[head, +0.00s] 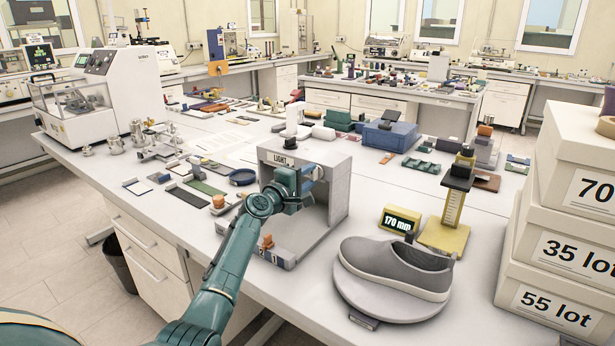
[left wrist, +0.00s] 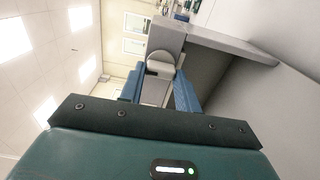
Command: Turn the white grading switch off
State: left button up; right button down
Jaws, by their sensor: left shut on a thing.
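A grey open-front booth (head: 335,163) with a LIGHT label (head: 281,160) stands near the table's front edge. My left gripper (head: 311,176) is at its upper front, partly covering the opening. In the left wrist view, the blue fingers (left wrist: 160,95) are shut around a pale part (left wrist: 160,68) with a dark band, which looks like the white switch. The booth wall and panel are right of the fingers. In the head view the gripper hides this part, so its on or off position cannot be told. My right gripper is not in view.
An orange knob (head: 267,241) sits on the booth's low front panel. To the right are a grey shoe (head: 395,262) on a round stand, a yellow 170 mm display (head: 399,220) and a yellow gauge (head: 445,237). Stacked lot boxes (head: 560,250) fill the right edge.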

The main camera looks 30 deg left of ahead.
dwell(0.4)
pick_arm(q)
jog(key=o, duration=1)
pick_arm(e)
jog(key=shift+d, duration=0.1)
pick_arm(q)
jog(key=shift+s, duration=0.15)
jog(key=s, duration=0.4)
jog(key=s+a, duration=0.1)
jog(key=s, duration=0.7)
jog(key=shift+s+a, duration=0.4)
